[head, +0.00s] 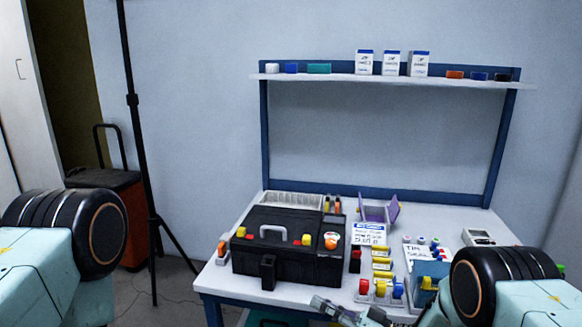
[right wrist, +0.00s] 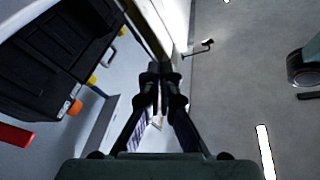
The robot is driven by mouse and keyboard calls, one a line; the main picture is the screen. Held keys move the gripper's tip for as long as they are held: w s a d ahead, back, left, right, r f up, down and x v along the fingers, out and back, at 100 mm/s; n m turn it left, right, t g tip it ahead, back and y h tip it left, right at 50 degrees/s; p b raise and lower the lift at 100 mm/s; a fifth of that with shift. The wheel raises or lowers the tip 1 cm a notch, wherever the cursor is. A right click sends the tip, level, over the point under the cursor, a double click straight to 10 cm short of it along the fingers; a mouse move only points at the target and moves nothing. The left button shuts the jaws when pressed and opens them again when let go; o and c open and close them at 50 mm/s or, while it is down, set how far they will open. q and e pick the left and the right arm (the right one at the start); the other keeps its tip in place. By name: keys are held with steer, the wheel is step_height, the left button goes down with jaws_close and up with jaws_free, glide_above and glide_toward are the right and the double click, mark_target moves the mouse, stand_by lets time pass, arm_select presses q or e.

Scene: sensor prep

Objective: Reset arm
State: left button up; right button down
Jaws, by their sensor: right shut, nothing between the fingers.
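My right gripper (head: 322,304) shows low in the head view, at the front edge of the workbench (head: 225,283). In the right wrist view its black fingers (right wrist: 161,70) are shut together with nothing between them. The black toolbox (right wrist: 50,75) lies to the left of the fingers in that view, apart from them. My right arm comes in from the lower right of the head view. My left arm shows at the lower left, but its gripper is out of view.
The toolbox (head: 283,251) stands on the bench's left part. Colored parts, a purple bin (head: 378,212) and a blue-and-white labeled box (head: 368,236) stand right of it. A shelf (head: 400,81) holds small boxes. A tripod (head: 150,190) stands left. Open floor shows in the wrist view.

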steer(key=s+d+f+m+t+h, duration=0.2)
steer(key=d+f+m+h, duration=0.15)
steer(key=f+h, duration=0.5)
steer(key=s+d+f+m+g+h, duration=0.1)
steer(key=s+d+f+g+h, duration=0.15)
steer(key=s+d+f, duration=0.4)
steer(key=s+d+f+m+g+h, duration=0.1)
steer(key=s+f+g+h, duration=0.2)
steer(key=s, duration=0.6)
steer(key=s+d+r+g+h+p, duration=0.1)
steer(key=s+d+r+g, duration=0.1)
steer(key=s, duration=0.9)
steer(key=s+d+r+m+g+h+p, duration=0.1)
steer(key=s+d+r+g+h, duration=0.1)
steer(key=s, duration=0.9)
steer(key=shift+d+r+g, duration=0.35)
steer(key=shift+r+g, duration=0.45)
steer(key=shift+g, duration=0.25)
